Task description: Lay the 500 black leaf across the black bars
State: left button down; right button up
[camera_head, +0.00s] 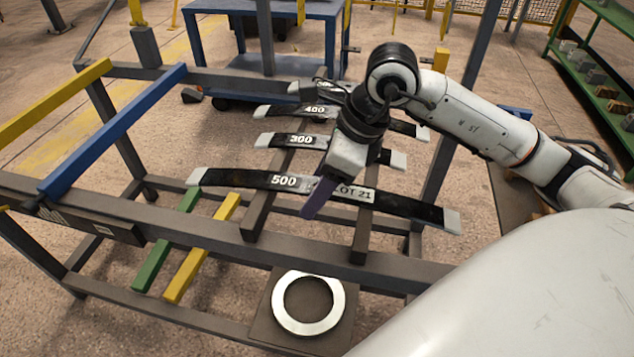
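The 500 black leaf (240,179) is a long, slightly bowed dark strip with pale ends and a white "500" label. It spans crosswise over the two black bars, the left bar (262,208) and the right bar (364,225). I cannot tell whether it rests on them or is just above. My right gripper (318,197) is at the leaf's middle, with a purple finger in front of it and covering part of its lettering. The other finger is hidden, so its grip is unclear. My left gripper is not in view.
Behind lie the 300 leaf (300,140) and the 400 leaf (314,110), partly behind my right arm. Yellow (60,98) and blue (115,130) bars are at left; green (165,243) and yellow (203,247) bars are lower. A pale ring (284,316) lies in front.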

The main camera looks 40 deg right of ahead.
jog(key=p+v, duration=0.1)
jog(key=v, duration=0.9)
jog(key=shift+d+r, duration=0.1)
jog(key=shift+r, duration=0.15)
jog(key=shift+r, duration=0.1)
